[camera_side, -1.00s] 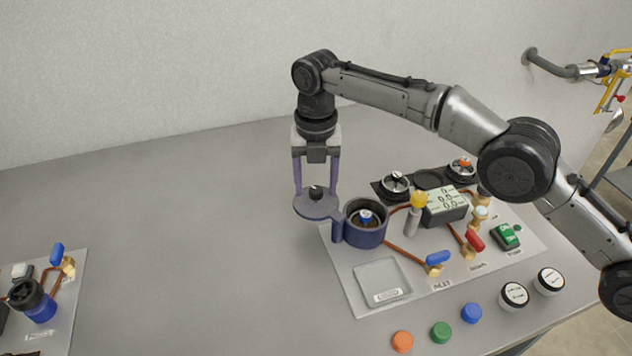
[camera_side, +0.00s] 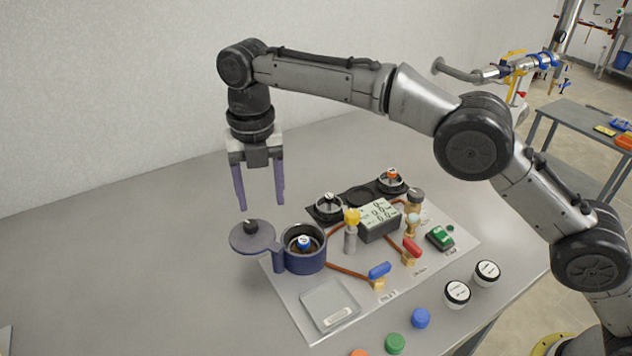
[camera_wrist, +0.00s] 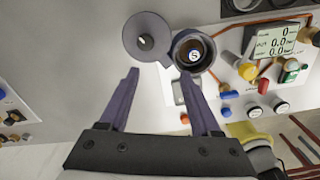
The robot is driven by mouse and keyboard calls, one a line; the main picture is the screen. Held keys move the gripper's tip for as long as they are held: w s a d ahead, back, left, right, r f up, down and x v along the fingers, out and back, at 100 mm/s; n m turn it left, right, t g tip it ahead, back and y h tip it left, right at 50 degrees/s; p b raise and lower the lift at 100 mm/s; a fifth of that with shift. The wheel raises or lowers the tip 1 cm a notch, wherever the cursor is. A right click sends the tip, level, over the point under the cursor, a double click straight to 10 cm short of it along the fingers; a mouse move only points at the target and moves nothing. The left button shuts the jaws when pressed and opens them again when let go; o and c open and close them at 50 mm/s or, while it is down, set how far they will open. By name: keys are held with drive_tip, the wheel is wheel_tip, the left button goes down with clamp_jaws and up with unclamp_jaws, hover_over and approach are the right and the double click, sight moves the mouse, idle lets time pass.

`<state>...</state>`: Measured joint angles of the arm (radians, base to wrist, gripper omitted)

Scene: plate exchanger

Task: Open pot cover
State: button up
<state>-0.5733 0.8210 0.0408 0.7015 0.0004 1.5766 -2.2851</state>
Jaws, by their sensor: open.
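The pot (camera_side: 305,257) is a dark blue cylinder on the left part of the metal panel. Its round cover (camera_side: 252,238), with a black knob, is swung out to the left of the pot on a side hinge, so the pot's mouth is open. A blue-and-white capped item (camera_side: 303,243) shows inside the pot. In the wrist view the cover (camera_wrist: 147,37) lies beside the open pot (camera_wrist: 194,52). My gripper (camera_side: 261,207) is open and empty, with its purple fingers above the cover and apart from it. It also shows in the wrist view (camera_wrist: 160,78).
The panel carries a display (camera_side: 378,219), a yellow-topped part (camera_side: 351,230), a blue valve handle (camera_side: 379,270), a red valve handle (camera_side: 412,247) and a flat square plate (camera_side: 330,305). Loose caps and round jars line the front. The table left of the cover is clear.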

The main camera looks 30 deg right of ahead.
drive_tip(key=s+d+r, duration=0.5)
drive_tip(key=s, duration=0.3)
drive_tip(key=shift+s+d+r, duration=0.35)
drive_tip(key=shift+s+r, duration=0.05)
drive_tip(key=s+d+r+m+t, duration=0.2)
drive_tip(key=d+r+m, duration=0.1)
drive_tip(key=d+r, duration=0.7)
drive_tip(key=s+d+m+t, duration=0.1)
drive_tip(key=s+d+m, duration=0.5)
drive_tip(key=s+d, duration=0.25)
drive_tip(key=s+d+f+m+t, duration=0.1)
drive_tip(key=s+d+f+m, duration=0.2)
drive_tip(key=m, duration=0.9)
drive_tip(key=s+d+f+m+t, duration=0.1)
drive_tip(key=s+d+f+m, duration=0.3)
drive_tip(key=s+f+m, duration=0.5)
drive_tip(key=s+m, duration=0.1)
drive_tip(key=m, duration=0.1)
drive_tip(key=shift+s+d+m+t, duration=0.2)
drive_tip(key=shift+d+m+t, duration=0.1)
drive_tip(key=shift+m, duration=0.1)
